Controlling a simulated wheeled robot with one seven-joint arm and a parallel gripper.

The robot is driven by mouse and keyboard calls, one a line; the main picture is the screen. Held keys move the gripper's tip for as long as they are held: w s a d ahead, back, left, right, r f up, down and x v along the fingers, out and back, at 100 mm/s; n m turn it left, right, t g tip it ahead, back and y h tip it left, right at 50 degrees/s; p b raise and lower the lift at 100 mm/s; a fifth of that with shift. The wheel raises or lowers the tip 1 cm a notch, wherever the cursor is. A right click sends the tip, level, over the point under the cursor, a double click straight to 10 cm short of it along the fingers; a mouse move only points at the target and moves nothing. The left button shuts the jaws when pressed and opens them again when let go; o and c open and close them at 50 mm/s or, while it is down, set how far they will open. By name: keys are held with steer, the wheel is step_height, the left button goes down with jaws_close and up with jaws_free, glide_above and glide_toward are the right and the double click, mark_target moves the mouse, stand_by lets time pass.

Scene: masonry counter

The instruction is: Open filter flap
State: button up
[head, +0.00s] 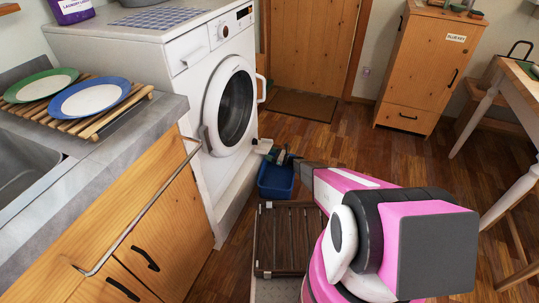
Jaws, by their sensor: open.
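The white washing machine (205,85) stands at the left with its round door closed. A small pale piece (262,146) shows low at the far end of its front. I cannot tell whether this is the filter flap or how far open it is. My pink and grey arm reaches from the lower right toward that low corner. My gripper (294,162) is open, near the floor just right of the pale piece and above the far rim of a blue tub. Its fingertips are small and hard to make out, and I cannot tell if they touch anything.
The blue tub (276,182) stands on the floor in front of the machine. A dark slatted rack (290,238) lies nearer, beside my arm. A wooden counter (150,215) with a metal rail borders the left. A wooden cabinet (425,65) and a table (520,95) stand right.

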steer(key=v, duration=1)
steer(key=shift+d, duration=0.2)
steer(key=shift+s, duration=0.1)
